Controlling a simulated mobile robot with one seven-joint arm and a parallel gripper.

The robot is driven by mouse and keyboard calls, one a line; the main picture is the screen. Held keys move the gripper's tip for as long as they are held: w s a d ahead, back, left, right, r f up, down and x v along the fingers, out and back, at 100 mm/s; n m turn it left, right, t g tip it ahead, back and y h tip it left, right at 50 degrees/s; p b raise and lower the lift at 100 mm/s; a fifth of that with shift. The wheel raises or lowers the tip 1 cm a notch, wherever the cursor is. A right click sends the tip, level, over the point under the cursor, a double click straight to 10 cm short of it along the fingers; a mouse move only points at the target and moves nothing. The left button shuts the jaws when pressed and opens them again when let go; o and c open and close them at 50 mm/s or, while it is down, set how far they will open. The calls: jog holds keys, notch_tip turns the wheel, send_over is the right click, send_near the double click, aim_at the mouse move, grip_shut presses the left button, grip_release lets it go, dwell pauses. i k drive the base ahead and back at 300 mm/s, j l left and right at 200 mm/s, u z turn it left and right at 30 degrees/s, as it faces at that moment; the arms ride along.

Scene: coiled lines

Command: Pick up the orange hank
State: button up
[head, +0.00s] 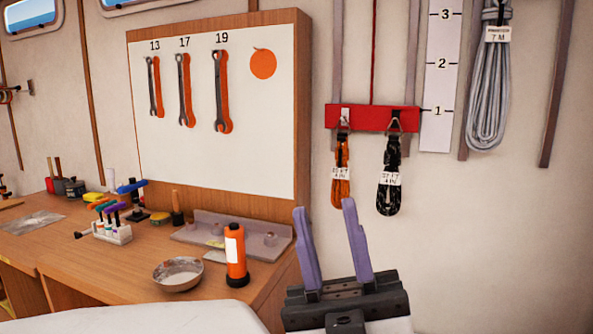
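The orange hank (341,175) hangs from a hook on the left part of a red bar (372,119) on the wall. It has a white paper label around it. A black hank (389,182) with a similar label hangs from the hook to its right. My gripper (328,207) is open and empty, its two purple fingers pointing up. In the picture its right fingertip is just below the orange hank's lower end. Depth between them is hard to tell.
A wooden workbench (100,277) on the left holds an orange bottle (235,258), a bowl (178,274) and small tools. A tool board (215,155) with wrenches hangs above it. A grey rope coil (490,85) hangs at upper right. The wall at lower right is bare.

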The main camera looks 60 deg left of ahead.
aim_at(340, 173)
jog(key=u, duration=1.6)
jog(key=i+l, duration=0.15)
jog(key=l, duration=0.2)
jog(key=i+l+u, duration=0.1)
jog(key=i+l, duration=0.25)
jog(key=l, duration=0.3)
jog(key=i+l+u, duration=0.1)
jog(key=l, duration=0.25)
jog(key=i, duration=0.1)
